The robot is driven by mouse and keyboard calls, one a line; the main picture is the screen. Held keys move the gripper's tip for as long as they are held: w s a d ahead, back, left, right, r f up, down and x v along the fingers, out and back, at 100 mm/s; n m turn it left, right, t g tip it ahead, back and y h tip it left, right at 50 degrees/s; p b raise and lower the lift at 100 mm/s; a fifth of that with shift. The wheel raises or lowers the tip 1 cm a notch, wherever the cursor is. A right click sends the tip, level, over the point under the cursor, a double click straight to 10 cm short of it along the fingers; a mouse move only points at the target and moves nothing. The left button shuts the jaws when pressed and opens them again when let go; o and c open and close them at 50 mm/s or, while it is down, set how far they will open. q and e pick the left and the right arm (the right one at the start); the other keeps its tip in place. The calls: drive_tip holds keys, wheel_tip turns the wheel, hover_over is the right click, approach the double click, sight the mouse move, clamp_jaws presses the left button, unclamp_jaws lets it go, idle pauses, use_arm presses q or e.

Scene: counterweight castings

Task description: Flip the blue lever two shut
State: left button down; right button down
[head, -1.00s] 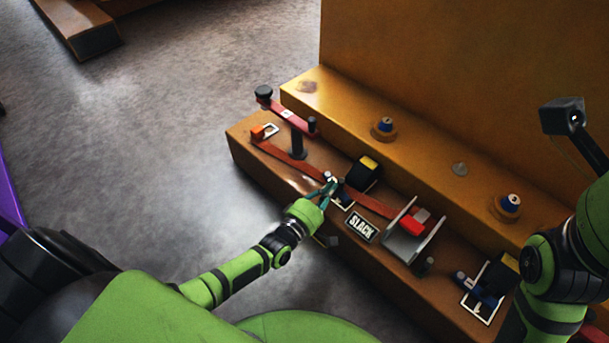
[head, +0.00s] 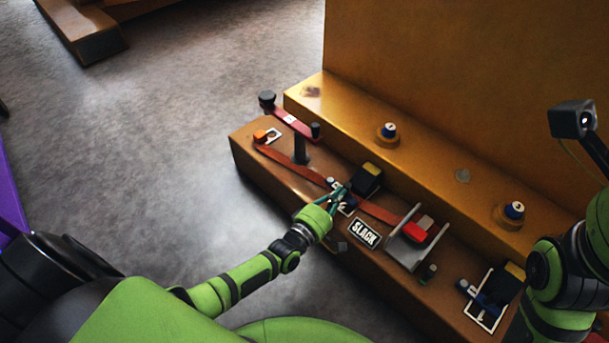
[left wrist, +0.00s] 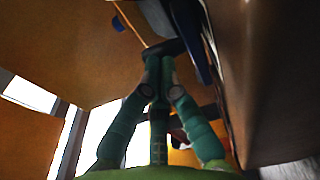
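One blue lever (head: 350,203) is on a white-outlined plate on the brown ledge, beside a black and yellow block (head: 368,179). My left gripper (head: 340,191) is at this lever and partly covers it. In the left wrist view its green fingers (left wrist: 159,66) are close together, against a dark piece beside a blue strip (left wrist: 189,35); I cannot tell if they grip anything. A second blue lever (head: 482,298) lies on another white-outlined plate at lower right, beside another black and yellow block (head: 510,277). No lever number is readable. My right gripper is out of view.
A red strap (head: 290,160) runs along the ledge (head: 268,175) to a grey bracket with a red block (head: 414,233). A SLACK plate (head: 365,233) lies nearby. Open floor lies left.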

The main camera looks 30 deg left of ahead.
use_arm(q)
drive_tip(key=shift+r, duration=0.1)
wheel_tip(320, 180, up, 10)
idle(0.5)
idle(0.4)
